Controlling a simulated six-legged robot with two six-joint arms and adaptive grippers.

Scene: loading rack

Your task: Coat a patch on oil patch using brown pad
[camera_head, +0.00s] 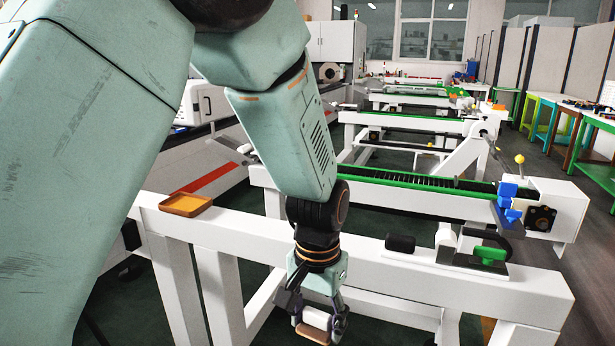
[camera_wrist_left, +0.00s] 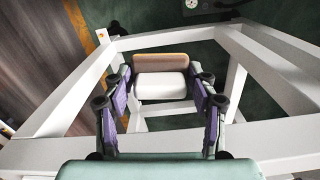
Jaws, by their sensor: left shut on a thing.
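My left gripper (camera_head: 318,312) hangs low in front of the white rack. It is shut on the brown pad (camera_head: 313,333), which has a white block-like part between the fingers and a brown face. In the left wrist view the brown pad (camera_wrist_left: 160,62) sits between the purple-sided fingers of my left gripper (camera_wrist_left: 162,92), with its white part nearer the camera. The pad is beside the rack's white beam in the head view, and I see no contact with it. I cannot make out an oil patch in either view. My right gripper is not in view.
A shallow orange-brown tray (camera_head: 186,204) lies on the left of the white front beam (camera_head: 385,275). A black cylinder (camera_head: 400,243), a white piece (camera_head: 445,236) and a green-and-black tool (camera_head: 489,253) stand on its right part. Green-topped conveyors (camera_head: 420,184) run behind.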

